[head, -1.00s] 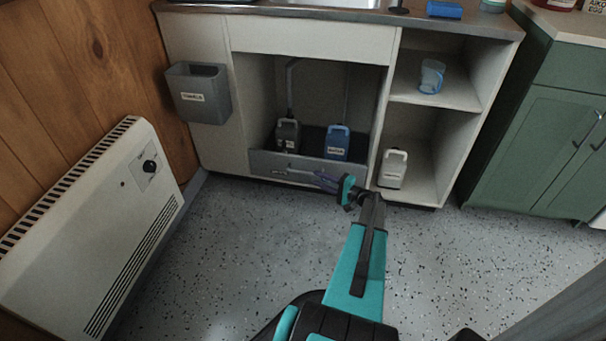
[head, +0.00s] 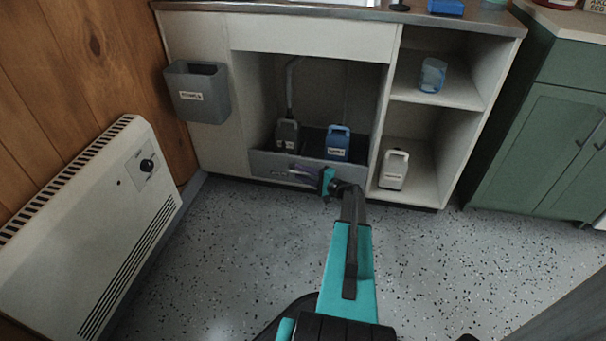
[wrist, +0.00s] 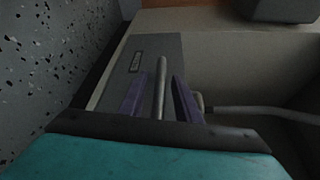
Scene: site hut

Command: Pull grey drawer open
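The grey drawer (head: 266,167) sits low in the cabinet under the sink, with a dark bottle (head: 287,135) and a blue jug (head: 337,144) behind its front. In the wrist view its grey front (wrist: 167,45) has a small label and a bar handle (wrist: 160,90). My gripper (head: 303,171) is at the right half of the drawer front. Its two purple fingers (wrist: 160,77) are open, one on each side of the handle, with gaps showing between. The fingertips' depth along the handle is hard to tell.
A white jug (head: 393,169) stands in the lower right compartment, with a blue cup (head: 432,75) on the shelf above. A grey bin (head: 198,93) hangs at the left. A white heater (head: 88,225) stands by the wooden wall.

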